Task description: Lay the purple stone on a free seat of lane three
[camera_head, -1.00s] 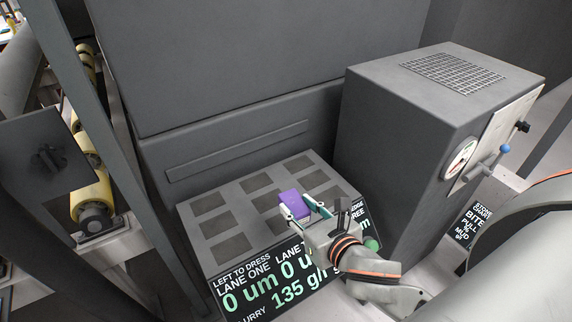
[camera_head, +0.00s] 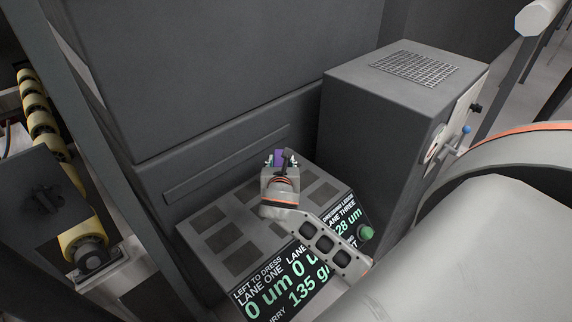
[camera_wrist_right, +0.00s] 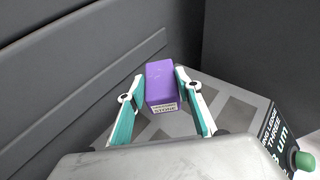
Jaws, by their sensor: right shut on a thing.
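The purple stone (camera_head: 279,157) is a small block with a printed label on its end, legible as "STONE" in the right wrist view (camera_wrist_right: 160,80). My right gripper (camera_head: 281,160) is shut on it, with teal-and-white fingers at its two sides (camera_wrist_right: 159,88). The stone is near the back edge of the grey slab (camera_head: 193,233); I cannot tell whether it touches the slab. The slab has dark square seats in three columns. Lane three, the right column by its label (camera_head: 340,211), shows empty seats (camera_head: 321,195). My right arm hides part of the middle. My left gripper is out of view.
A tall dark wall with a raised bar (camera_head: 228,165) stands close behind the slab. A grey cabinet (camera_head: 365,130) with a vent, gauge and blue-knobbed lever rises at the right. A green knob (camera_head: 366,233) sits at the display's right end. Yellow rollers (camera_head: 82,238) are far left.

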